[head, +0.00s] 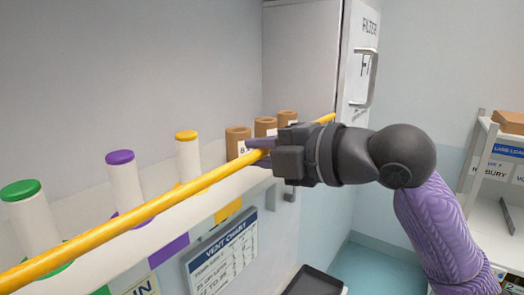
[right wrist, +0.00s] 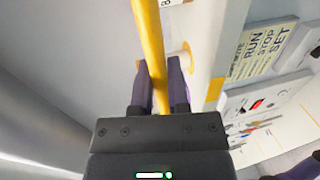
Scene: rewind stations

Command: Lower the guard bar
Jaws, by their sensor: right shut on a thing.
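The guard bar (head: 150,208) is a long yellow rod. In the head view it runs from the lower left up to the right, across the front of the white shelf. My right gripper (head: 262,148) is shut on the bar near its right part. In the right wrist view the bar (right wrist: 149,45) passes between the two purple fingers of my right gripper (right wrist: 161,85). The bar's far right end shows just past the gripper, near the cabinet.
White spools with green (head: 20,190), purple (head: 120,157) and yellow (head: 187,135) caps stand behind the bar. Brown rolls (head: 238,140) stand farther right. A vent chart (head: 222,255) hangs below the shelf. A tall cabinet with a handle (head: 368,78) and a shelf rack (head: 490,150) are at the right.

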